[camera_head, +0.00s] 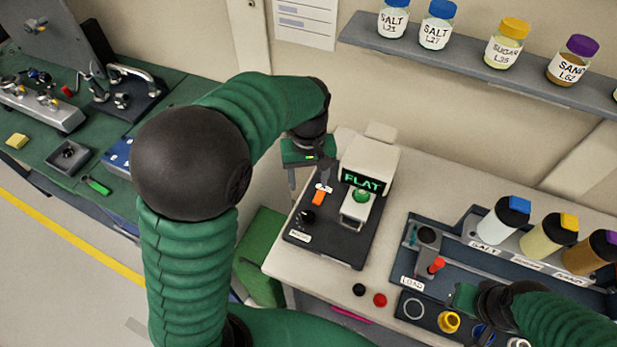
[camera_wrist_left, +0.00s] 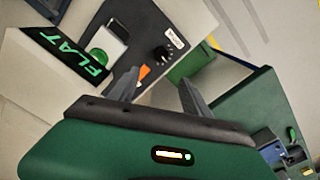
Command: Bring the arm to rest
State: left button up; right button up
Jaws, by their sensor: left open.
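My left arm comes up from the bottom left and bends over to the bench. My left gripper (camera_head: 308,188) is open and empty, above the left edge of a dark device with a green "FLAT" display (camera_head: 362,182). In the left wrist view, the two separate fingers (camera_wrist_left: 158,86) have nothing between them, and the device's "FLAT" display (camera_wrist_left: 75,55) and orange switch (camera_wrist_left: 144,72) lie beyond. My right gripper (camera_head: 466,298) is low at the right, over a dark tray; its fingers cannot be made out.
A pale bench (camera_head: 288,252) carries the device, a black and a red knob (camera_head: 379,300), and the "LOAD" tray (camera_head: 400,305) with capped bottles behind. A shelf (camera_head: 470,62) with labelled jars is above. A green bench (camera_head: 35,165) with tools stands at the left.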

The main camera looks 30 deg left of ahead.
dwell(0.4)
pick_arm(q)
jog(key=s+d+f+m+t, duration=0.2)
jog(key=s+f+m, duration=0.4)
jog(key=s, duration=0.4)
jog(key=shift+m+t, duration=0.3)
jog(key=shift+m, duration=0.3)
jog(key=shift+s+d, duration=0.1)
jog(key=shift+s, duration=0.15)
jog(key=shift+w, duration=0.1)
